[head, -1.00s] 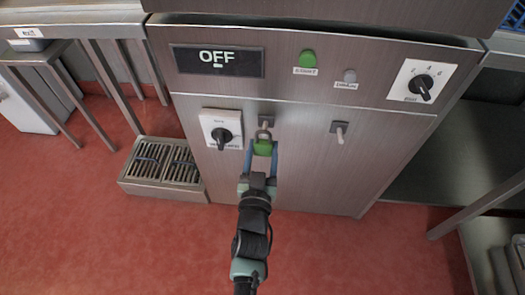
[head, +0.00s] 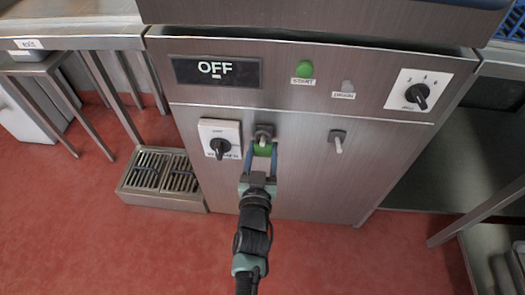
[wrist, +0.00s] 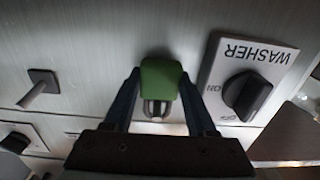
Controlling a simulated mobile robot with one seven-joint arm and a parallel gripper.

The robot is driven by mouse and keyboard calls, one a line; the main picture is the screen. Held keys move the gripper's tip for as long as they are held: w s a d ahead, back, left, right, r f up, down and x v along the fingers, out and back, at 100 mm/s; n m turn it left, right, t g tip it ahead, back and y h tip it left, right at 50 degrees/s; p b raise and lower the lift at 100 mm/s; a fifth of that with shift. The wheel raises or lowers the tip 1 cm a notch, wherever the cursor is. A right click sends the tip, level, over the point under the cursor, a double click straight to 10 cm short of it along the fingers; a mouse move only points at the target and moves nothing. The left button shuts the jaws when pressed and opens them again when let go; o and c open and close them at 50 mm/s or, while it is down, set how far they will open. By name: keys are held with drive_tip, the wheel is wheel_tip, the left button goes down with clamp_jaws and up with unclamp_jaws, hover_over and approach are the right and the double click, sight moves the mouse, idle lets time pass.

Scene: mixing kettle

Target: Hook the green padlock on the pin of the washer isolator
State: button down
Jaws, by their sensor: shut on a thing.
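The green padlock (head: 264,150) is between the two blue fingers of my gripper (head: 262,152), held at the panel front. In the wrist view its green body (wrist: 159,80) sits between the fingertips, with its grey shackle (wrist: 156,108) showing. The pin (head: 264,134) beside the washer isolator is right at the shackle. I cannot tell whether the shackle is around the pin or only in front of it. The washer isolator (head: 220,140) is a white plate with a black knob, just left of the pin. Its WASHER label (wrist: 261,51) reads upside down in the wrist view.
A second pin (head: 338,142) sticks out farther right on the panel. Above are an OFF display (head: 217,70), a green button (head: 305,69) and a black rotary dial (head: 417,95). A metal grate (head: 160,175) stands on the floor at left. The red floor in front is open.

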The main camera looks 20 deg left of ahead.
drive_tip(key=shift+w+a+f+b, duration=0.1)
drive_tip(key=shift+w+f+b, duration=0.2)
drive_tip(key=shift+f+b, duration=0.3)
idle(0.3)
idle(0.3)
unclamp_jaws()
idle(0.3)
drive_tip(key=shift+s, duration=0.15)
drive_tip(key=v, duration=0.6)
drive_tip(key=shift+s+p, duration=0.35)
idle(0.4)
idle(0.4)
